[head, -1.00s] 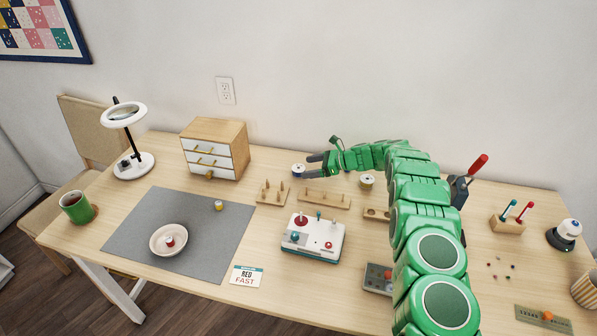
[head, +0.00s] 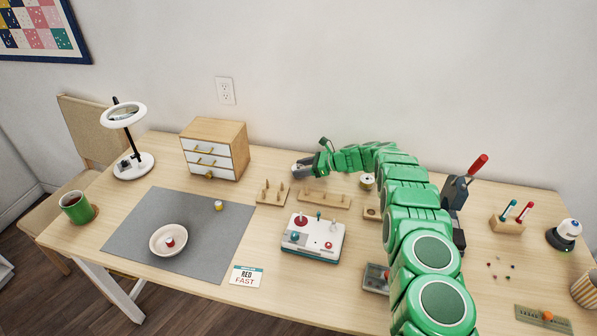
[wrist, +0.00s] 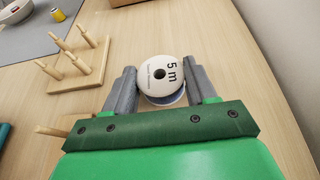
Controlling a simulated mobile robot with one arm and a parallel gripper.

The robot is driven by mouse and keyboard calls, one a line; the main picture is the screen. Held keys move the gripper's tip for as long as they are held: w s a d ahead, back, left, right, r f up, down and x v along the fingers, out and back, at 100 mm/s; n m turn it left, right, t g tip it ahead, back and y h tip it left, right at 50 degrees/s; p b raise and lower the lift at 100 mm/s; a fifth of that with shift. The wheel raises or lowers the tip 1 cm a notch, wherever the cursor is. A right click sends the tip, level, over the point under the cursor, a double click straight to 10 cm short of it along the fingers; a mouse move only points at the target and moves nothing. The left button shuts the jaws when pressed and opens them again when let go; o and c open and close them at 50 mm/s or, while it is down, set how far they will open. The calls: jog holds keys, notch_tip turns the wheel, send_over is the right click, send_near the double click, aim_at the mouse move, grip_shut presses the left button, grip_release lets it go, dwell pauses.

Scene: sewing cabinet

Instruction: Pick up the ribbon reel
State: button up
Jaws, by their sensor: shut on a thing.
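The ribbon reel (wrist: 158,70), with a white face marked "5 m" and a dark centre hole, sits between the two grey fingers of my gripper (wrist: 162,80) in the wrist view. The fingers touch it on both sides and are shut on it. A blue-grey band shows under its white face. In the head view my gripper (head: 303,168) is low over the back of the table, right of the drawer cabinet, and mostly hides the reel. I cannot tell whether the reel still touches the table.
A drawer cabinet (head: 214,150) stands left of my gripper. Wooden peg racks (head: 324,200) lie in front of it, with a white sewing device (head: 313,238) nearer. A second spool (head: 367,181) stands just beyond my arm. The tabletop around the reel is bare.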

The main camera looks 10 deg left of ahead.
jog(key=shift+s+r, duration=0.1)
jog(key=shift+r, duration=1.65)
jog(key=shift+s+d+r, duration=0.2)
jog(key=shift+s+r, duration=0.05)
jog(key=shift+r, duration=0.1)
jog(key=s+d+r, duration=0.5)
jog(key=s+r, duration=0.4)
jog(key=s, duration=0.3)
